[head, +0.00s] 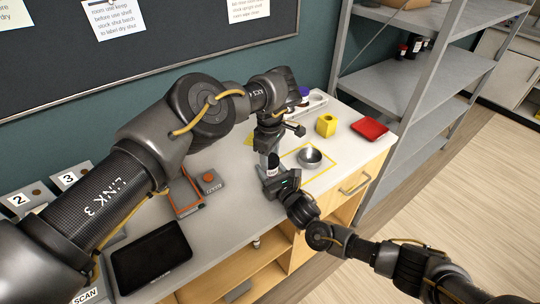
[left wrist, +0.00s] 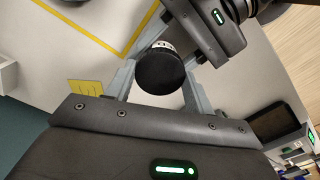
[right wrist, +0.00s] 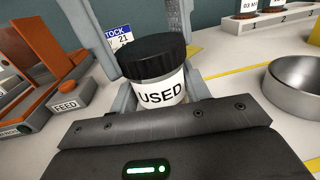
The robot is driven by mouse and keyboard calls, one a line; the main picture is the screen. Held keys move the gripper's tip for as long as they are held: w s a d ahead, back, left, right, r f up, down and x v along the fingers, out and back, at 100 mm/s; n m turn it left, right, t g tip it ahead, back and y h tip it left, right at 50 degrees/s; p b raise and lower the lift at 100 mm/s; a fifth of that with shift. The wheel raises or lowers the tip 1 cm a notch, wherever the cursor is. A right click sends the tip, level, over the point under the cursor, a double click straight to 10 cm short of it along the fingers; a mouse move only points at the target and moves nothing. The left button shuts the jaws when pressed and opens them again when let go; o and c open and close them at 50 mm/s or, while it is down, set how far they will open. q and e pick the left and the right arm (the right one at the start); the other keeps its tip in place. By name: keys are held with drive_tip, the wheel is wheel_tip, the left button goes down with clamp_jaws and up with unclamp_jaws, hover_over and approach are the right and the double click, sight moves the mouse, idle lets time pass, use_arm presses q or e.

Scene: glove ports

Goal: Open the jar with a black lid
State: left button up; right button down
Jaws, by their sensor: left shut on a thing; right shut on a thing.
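The jar has a black lid (right wrist: 153,56) and a white body (right wrist: 160,92) labelled "USED". In the left wrist view the round black lid (left wrist: 160,72) is seen from above. My left gripper (left wrist: 159,85) comes from above and is shut on the lid, with a finger on each side. My right gripper (right wrist: 160,98) is shut on the jar body below the lid. The lid sits on the body, upright; whether it is loose cannot be told. In the head view my left gripper (head: 270,138) is above my right gripper (head: 276,182), and the jar is mostly hidden between them.
A metal bowl (head: 310,156) stands close on the right inside a yellow outline. A yellow block (head: 326,125) and a red tray (head: 369,129) lie farther right. A feed box (head: 208,182) is left of the jar. A black tablet (head: 150,258) lies at front left.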

use_arm(q)
drive_tip(key=n, duration=1.1)
use_arm(e)
drive_tip(key=shift+d, duration=0.1)
use_arm(q)
drive_tip(key=n, duration=1)
drive_tip(key=shift+d+n, duration=0.1)
drive_tip(key=shift+n, duration=0.2)
drive_tip(key=n, duration=0.4)
drive_tip(key=shift+n, duration=0.4)
drive_tip(key=n, duration=0.5)
drive_tip(key=shift+r, duration=0.1)
drive_tip(key=n, duration=1.4)
drive_tip(key=shift+n, duration=0.4)
drive_tip(key=n, duration=0.7)
